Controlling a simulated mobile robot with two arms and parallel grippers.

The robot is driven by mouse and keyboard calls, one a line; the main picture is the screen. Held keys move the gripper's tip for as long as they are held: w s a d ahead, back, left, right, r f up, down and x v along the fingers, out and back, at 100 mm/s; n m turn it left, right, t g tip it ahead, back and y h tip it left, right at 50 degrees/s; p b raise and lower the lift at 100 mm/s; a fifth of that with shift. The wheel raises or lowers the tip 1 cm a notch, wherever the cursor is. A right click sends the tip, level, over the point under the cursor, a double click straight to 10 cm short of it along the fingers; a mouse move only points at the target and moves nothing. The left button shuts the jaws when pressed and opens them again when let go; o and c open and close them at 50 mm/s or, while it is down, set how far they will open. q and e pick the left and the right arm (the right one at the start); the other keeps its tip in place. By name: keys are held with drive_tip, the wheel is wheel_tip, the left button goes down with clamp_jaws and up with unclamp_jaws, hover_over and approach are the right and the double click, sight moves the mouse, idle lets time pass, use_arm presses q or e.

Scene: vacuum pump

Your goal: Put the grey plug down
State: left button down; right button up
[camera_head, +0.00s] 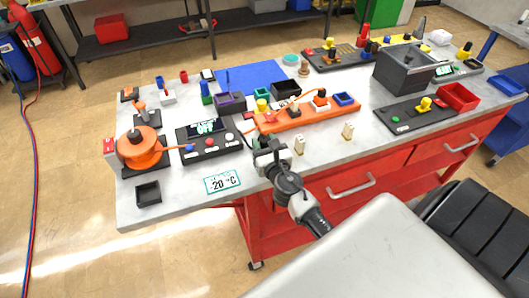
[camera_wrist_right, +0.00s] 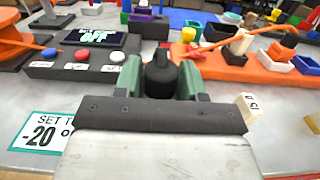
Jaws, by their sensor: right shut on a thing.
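My right gripper (camera_head: 264,148) is over the front edge of the bench, in front of the orange tray. In the right wrist view its two green fingers (camera_wrist_right: 161,88) are shut on the grey plug (camera_wrist_right: 161,74). The plug looks dark, with a rounded body and a narrower top. Its lower part is hidden by the gripper's own body, so I cannot tell whether it touches the bench. In the head view the plug is not clear behind the gripper. My left gripper is not in view.
The black control box (camera_head: 208,142) with its "OFF" display is left of the gripper. The orange tray (camera_head: 310,116) with small parts is behind it. Two cream blocks (camera_head: 299,145) (camera_head: 348,130) stand to the right. A "-20 °C" card (camera_head: 222,182) lies front left, near a small black tray (camera_head: 148,194).

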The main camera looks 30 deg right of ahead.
wheel_tip(320, 180, down, 4)
drive_tip(key=shift+r+b, duration=0.1)
drive_tip(key=shift+b, duration=1.1)
drive_tip(key=shift+f, duration=0.2)
drive_tip(key=o, duration=1)
drive_tip(key=shift+r, duration=0.1)
drive_tip(key=shift+c, duration=0.2)
